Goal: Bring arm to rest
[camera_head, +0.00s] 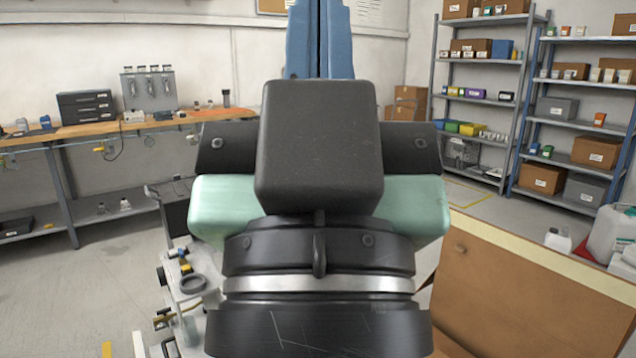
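My own arm (318,150) fills the middle of the camera_head view, close to the camera. It shows as black and pale green parts above a black round section with a silver ring. A blue upright part (320,40) rises behind it and runs out of the top of the picture; I cannot tell if it belongs to my arm. I can make out no gripper fingertips, so whether my gripper is open or shut does not show. My arm hides the floor and whatever stands straight behind it.
A workbench (100,130) with dark drawers (85,107) runs along the left wall. A cluttered pale stand (190,285) is close at left. A large brown box (530,290) is close at right. Stocked shelves (480,90) stand at back right. Some floor (70,290) is clear at left.

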